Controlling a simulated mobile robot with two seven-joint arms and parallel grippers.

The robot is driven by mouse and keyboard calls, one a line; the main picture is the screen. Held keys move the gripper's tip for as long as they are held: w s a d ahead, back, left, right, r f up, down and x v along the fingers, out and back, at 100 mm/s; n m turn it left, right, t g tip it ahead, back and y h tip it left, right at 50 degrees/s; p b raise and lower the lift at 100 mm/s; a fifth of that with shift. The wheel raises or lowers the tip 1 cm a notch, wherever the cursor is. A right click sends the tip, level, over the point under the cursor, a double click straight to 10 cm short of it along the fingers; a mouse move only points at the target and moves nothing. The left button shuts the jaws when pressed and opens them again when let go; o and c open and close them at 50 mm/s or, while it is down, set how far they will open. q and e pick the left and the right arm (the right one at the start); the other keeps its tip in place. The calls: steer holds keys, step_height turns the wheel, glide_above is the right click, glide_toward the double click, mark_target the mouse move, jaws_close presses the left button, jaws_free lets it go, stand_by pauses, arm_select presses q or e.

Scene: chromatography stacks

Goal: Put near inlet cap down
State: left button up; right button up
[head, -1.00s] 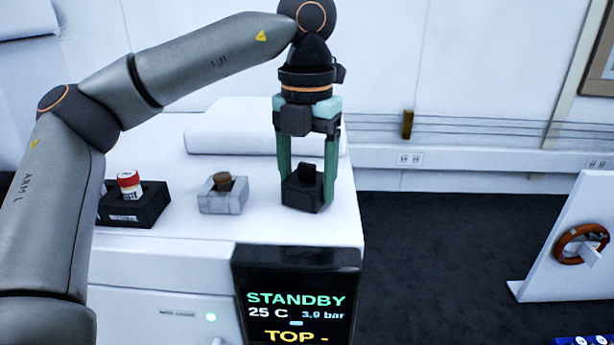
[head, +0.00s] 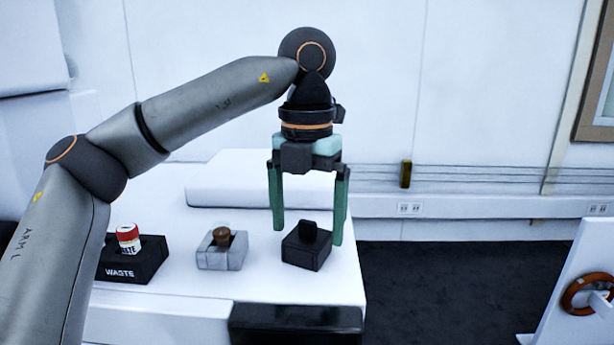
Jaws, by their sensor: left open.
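A black cap (head: 309,230) stands upright in a small black holder (head: 305,252) on the white machine top, near its right edge. I take it to be the inlet cap. My left gripper (head: 306,238) points straight down above and around it, with its two green fingers spread wide, one on each side. The fingers look apart from the cap. My right gripper is not in view.
A raised white slab (head: 235,195) lies behind. Dark floor is at the right.

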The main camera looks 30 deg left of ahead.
mark_target(307, 221)
arm_select(q)
step_height(307, 221, up, 10)
steer(key=shift+f, duration=0.2)
stand_by(0.7)
